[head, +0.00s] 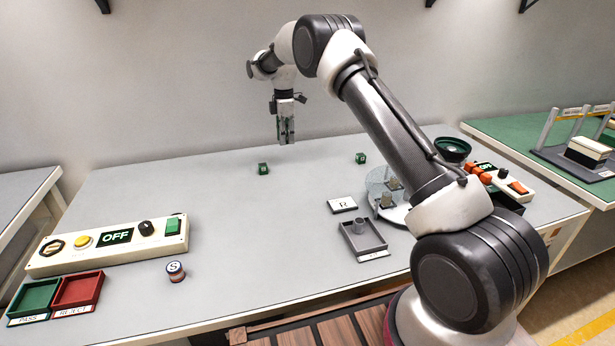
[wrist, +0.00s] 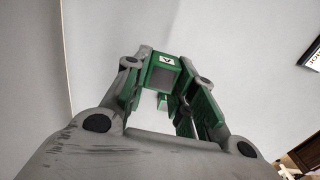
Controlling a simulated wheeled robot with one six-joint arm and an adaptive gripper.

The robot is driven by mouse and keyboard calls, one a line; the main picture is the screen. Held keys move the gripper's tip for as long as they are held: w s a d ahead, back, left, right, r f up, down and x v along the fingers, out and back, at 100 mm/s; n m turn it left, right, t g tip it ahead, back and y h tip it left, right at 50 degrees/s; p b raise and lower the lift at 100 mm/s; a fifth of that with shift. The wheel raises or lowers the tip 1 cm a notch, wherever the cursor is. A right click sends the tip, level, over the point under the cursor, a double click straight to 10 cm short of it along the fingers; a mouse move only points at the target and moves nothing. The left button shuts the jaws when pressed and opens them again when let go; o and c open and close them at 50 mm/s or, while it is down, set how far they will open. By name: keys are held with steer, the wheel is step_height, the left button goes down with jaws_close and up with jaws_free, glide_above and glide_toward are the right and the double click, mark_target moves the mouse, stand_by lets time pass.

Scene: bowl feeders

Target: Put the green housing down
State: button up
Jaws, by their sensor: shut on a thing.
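My gripper (head: 286,138) hangs above the back of the grey table, pointing down, shut on a green housing (wrist: 163,78). In the wrist view the housing sits between the green-padded fingers and bears a white label with a dark letter. It is hard to tell from the fingers in the head view. Two other small green blocks with pale marks stand on the table: one (head: 263,168) below and left of my gripper, one (head: 361,158) farther right. A small green patch between the fingers in the wrist view cannot be told clearly.
At the left are an OFF panel (head: 110,243), a green PASS tray (head: 36,298), a red REJECT tray (head: 78,290) and an S-marked cylinder (head: 175,271). At the right are a grey tray (head: 377,247), a card (head: 342,204) and a round plate (head: 397,214). The table's middle is clear.

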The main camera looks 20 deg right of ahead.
mark_target(286, 163)
step_height(286, 163, down, 8)
steer(key=shift+f, duration=0.1)
steer(key=shift+f, duration=0.15)
steer(key=o, duration=0.9)
